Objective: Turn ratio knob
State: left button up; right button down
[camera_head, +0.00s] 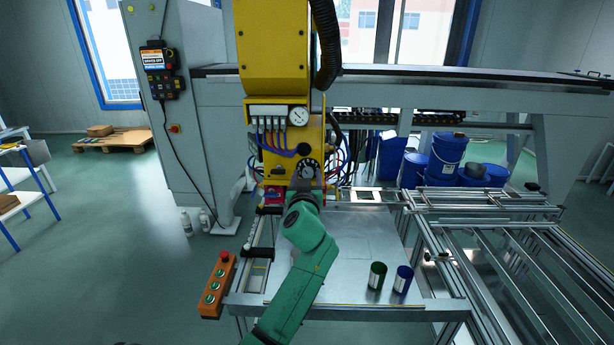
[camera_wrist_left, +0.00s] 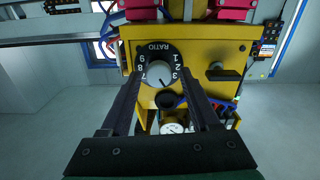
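The ratio knob (camera_head: 307,169) is a pale round knob in a black numbered dial on the yellow panel. In the left wrist view the panel appears upside down, with the knob (camera_wrist_left: 161,72) under the word RATIO. My left gripper (camera_head: 305,188) comes up from below in front of the panel, at the end of a green arm. In the left wrist view its two dark fingers (camera_wrist_left: 160,80) are apart, with their tips on either side of the knob. I cannot tell whether they touch it. My right gripper is not in view.
A black round fitting (camera_head: 304,149) and a white gauge (camera_head: 298,116) sit above the dial. A black handle (camera_wrist_left: 223,72) is beside it. Below are a metal table (camera_head: 345,250), a green can (camera_head: 377,275), a blue can (camera_head: 402,279) and an orange button box (camera_head: 217,285).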

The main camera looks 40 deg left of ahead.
pick_arm(q)
jog(key=shift+d, duration=0.1)
grip_shut()
jog(key=shift+m, duration=0.4)
jog(key=m, duration=0.3)
jog(key=shift+m, duration=0.3)
jog(key=m+p, duration=0.1)
jog(key=m, duration=0.3)
jog(key=m+p, duration=0.1)
jog(key=m, duration=0.4)
jog(key=shift+d, duration=0.1)
jog(key=shift+f+m+p, duration=0.1)
jog(key=shift+m+p, duration=0.75)
jog(key=shift+m, duration=1.45)
